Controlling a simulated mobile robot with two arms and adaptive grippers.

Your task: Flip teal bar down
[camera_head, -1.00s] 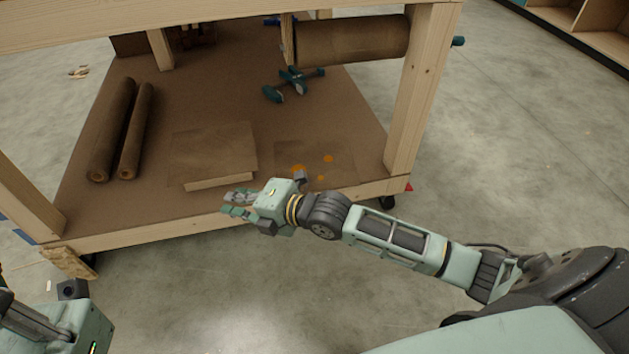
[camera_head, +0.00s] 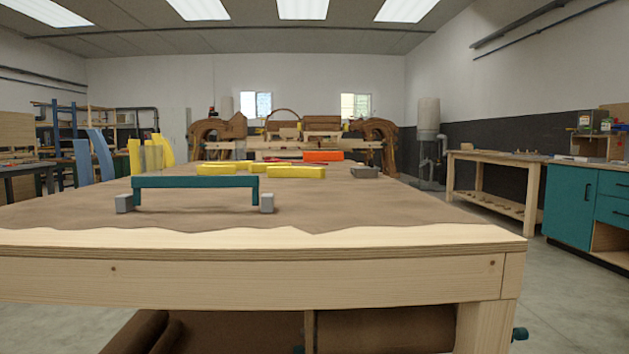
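The teal bar (camera_head: 196,182) stands raised on the workbench top (camera_head: 340,214), left of the middle. It runs level from left to right, with a short teal leg at each end reaching down to the top. A small grey block (camera_head: 124,203) sits by its left end and another grey block (camera_head: 267,203) by its right end. I cannot tell whether the blocks touch the bar. Neither of my grippers is in the head view now.
Yellow pieces (camera_head: 295,172), an orange piece (camera_head: 323,156) and a grey block (camera_head: 364,172) lie farther back on the bench. Brown chair forms stand behind. A side table (camera_head: 497,158) and teal cabinet (camera_head: 571,205) are at right. The bench's front edge is clear.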

